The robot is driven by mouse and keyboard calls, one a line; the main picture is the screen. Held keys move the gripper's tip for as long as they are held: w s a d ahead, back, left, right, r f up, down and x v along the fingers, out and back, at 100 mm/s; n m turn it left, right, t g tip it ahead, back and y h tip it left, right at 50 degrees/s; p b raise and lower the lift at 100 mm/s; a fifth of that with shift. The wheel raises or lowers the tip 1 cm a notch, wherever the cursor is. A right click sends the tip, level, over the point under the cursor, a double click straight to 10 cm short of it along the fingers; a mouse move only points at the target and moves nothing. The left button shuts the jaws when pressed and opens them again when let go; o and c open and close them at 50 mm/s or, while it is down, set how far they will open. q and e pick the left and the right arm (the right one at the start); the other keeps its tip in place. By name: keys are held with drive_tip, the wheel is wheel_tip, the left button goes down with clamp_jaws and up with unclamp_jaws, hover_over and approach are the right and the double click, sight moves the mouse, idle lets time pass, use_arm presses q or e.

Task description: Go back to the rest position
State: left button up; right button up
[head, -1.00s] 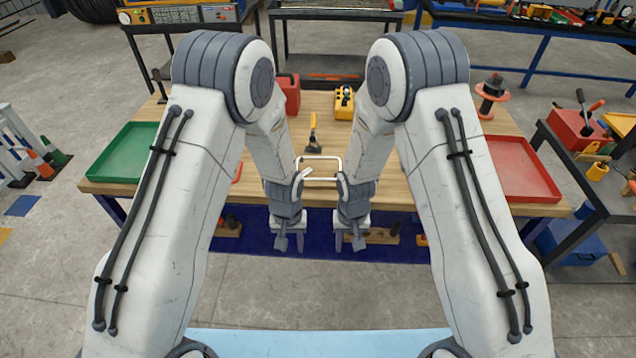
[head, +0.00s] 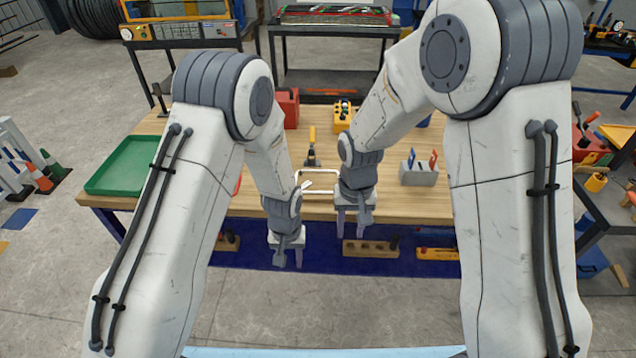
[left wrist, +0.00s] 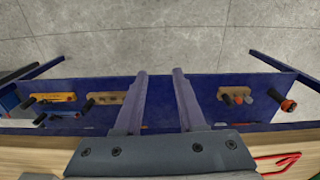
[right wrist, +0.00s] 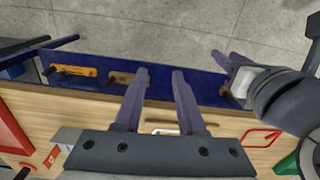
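My left gripper (head: 287,260) hangs just in front of the table's front edge, fingers apart. In the left wrist view its two fingers (left wrist: 160,72) have an empty gap, with the blue lower shelf beyond. My right gripper (head: 351,228) is further right and a little higher in the picture, near the table's front edge. In the right wrist view its fingers (right wrist: 160,70) are also apart and nothing is between them. Neither gripper holds anything. My right upper arm hides the right part of the table.
The wooden table (head: 412,204) bears a green tray (head: 125,166), a pale bar frame (head: 318,189), a grey block with tools (head: 418,176) and a yellow-handled tool (head: 312,148). Wooden blocks (head: 370,249) sit on the blue shelf (head: 322,258). The floor in front is clear.

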idle(0.4)
